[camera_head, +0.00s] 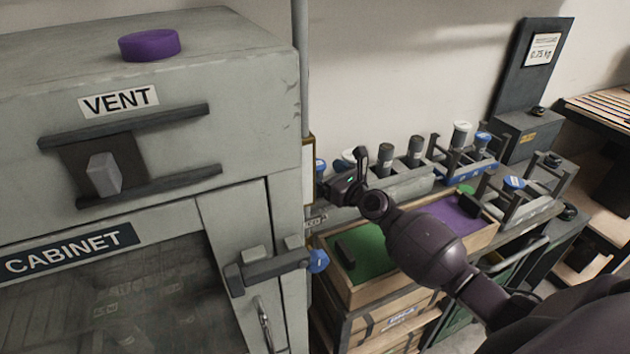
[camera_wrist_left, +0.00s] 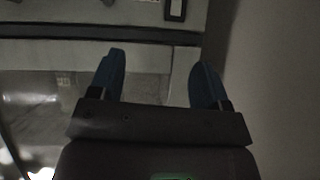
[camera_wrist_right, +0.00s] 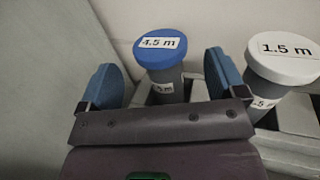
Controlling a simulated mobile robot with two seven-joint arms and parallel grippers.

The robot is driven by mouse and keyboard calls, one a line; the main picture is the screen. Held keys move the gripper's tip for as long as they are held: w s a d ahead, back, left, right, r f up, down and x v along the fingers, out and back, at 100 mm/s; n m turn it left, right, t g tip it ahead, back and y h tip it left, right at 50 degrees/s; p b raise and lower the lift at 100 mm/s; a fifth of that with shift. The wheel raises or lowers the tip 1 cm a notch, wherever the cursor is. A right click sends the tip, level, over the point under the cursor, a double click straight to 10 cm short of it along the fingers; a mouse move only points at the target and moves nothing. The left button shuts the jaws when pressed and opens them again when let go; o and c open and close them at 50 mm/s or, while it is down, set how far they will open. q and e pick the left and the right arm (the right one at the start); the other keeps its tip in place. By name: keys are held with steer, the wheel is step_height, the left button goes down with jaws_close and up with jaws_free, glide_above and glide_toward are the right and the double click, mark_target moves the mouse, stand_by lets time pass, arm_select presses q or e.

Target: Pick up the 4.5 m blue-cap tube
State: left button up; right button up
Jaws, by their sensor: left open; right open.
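The 4.5 m blue-cap tube (camera_wrist_right: 163,80) stands upright in the right wrist view, its blue cap labelled "4.5 m". In the head view its blue cap (camera_head: 320,165) appears to show at the cabinet's right edge, mostly hidden. My right gripper (camera_wrist_right: 163,78) is open and empty, with the tube in view between its blue fingertips; I cannot tell whether they touch it. It also shows in the head view (camera_head: 342,178). My left gripper (camera_wrist_left: 158,75) is open and empty in the left wrist view, facing a grey surface with a glass-like panel; it is outside the head view.
A white-cap 1.5 m tube (camera_wrist_right: 283,60) stands close on the right. The cabinet (camera_head: 285,215), with a protruding latch (camera_head: 270,268), borders the left. A wooden tray (camera_head: 375,282) with green and purple compartments lies below my right arm. Several racks stand along the wall.

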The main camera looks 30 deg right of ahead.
steer(key=shift+x, duration=2.25)
steer(key=shift+r, duration=0.1)
steer(key=c, duration=1)
steer(key=shift+c, duration=0.8)
steer(key=shift+r, duration=0.1)
